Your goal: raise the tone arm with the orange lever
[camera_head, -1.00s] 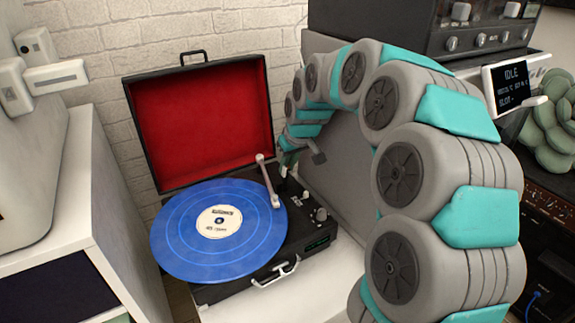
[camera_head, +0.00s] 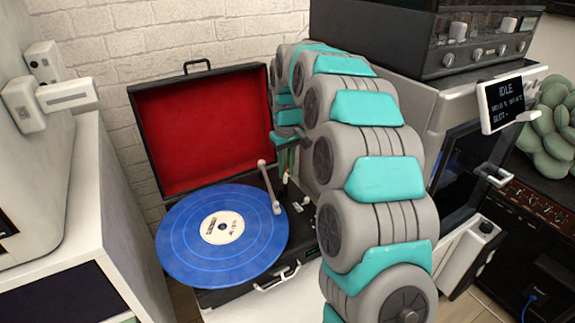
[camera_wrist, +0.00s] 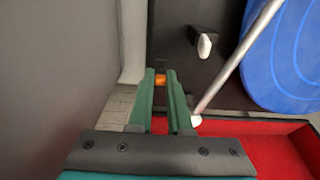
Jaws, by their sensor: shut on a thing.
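The orange lever (camera_wrist: 160,79) shows in the wrist view between the two green fingertips of my gripper (camera_wrist: 160,84), which is shut on it. In the head view my gripper (camera_head: 286,168) points down at the back right of the turntable, and the lever is too small to make out clearly. The pale tone arm (camera_head: 269,188) reaches from beside my gripper over the right edge of the blue record (camera_head: 183,240). In the wrist view the tone arm (camera_wrist: 238,58) runs close to the right finger. I cannot tell whether its head touches the record.
The turntable's open lid (camera_head: 205,130), lined in red, stands behind the record. A white knob (camera_wrist: 205,44) is near the lever. A machine with an IDLE screen (camera_head: 503,103) stands at the right, and a white cabinet (camera_head: 85,190) at the left.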

